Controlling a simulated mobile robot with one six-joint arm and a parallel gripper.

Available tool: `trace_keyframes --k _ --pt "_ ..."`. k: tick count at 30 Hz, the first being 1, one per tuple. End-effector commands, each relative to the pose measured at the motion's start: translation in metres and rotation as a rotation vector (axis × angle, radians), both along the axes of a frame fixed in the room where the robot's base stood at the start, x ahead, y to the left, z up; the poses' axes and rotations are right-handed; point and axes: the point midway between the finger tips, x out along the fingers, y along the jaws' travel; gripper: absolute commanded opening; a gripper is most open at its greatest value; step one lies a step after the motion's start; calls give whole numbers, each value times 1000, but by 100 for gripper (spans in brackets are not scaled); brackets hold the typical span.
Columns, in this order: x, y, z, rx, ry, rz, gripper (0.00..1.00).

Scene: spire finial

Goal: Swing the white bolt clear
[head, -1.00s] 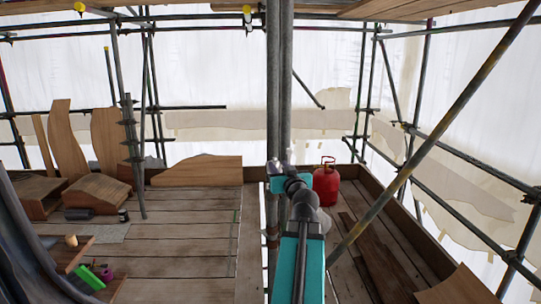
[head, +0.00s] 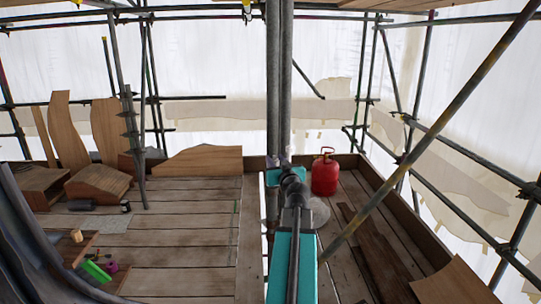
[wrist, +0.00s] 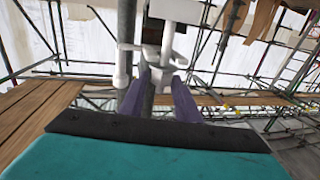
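A white bolt fitting (wrist: 166,42) shows in the upper middle of the wrist view, with a pale block above and a short crosspiece below. It sits close in front of a grey upright tube. My gripper (wrist: 162,73) points at it; its two dark purple fingers stand apart, with the tips just below the crosspiece. I cannot tell whether the tips touch it. In the head view my teal arm reaches to the paired upright tubes (head: 279,90). A small pale patch (head: 277,160) shows at the tubes there; my arm hides most of the gripper and fitting.
A red gas bottle (head: 325,173) stands just right of the tubes. A diagonal scaffold tube (head: 430,130) crosses the right side. Timber panels and boxes (head: 97,184) stand at the left. The plank floor (head: 190,220) left of my arm is mostly clear.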

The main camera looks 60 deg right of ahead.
Motion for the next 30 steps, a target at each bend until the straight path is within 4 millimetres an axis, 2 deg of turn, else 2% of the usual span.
trace_keyframes --k 15,30 --pt "32 -30 1 0 0 1 30" --pt "37 -33 0 -1 1 1 28"
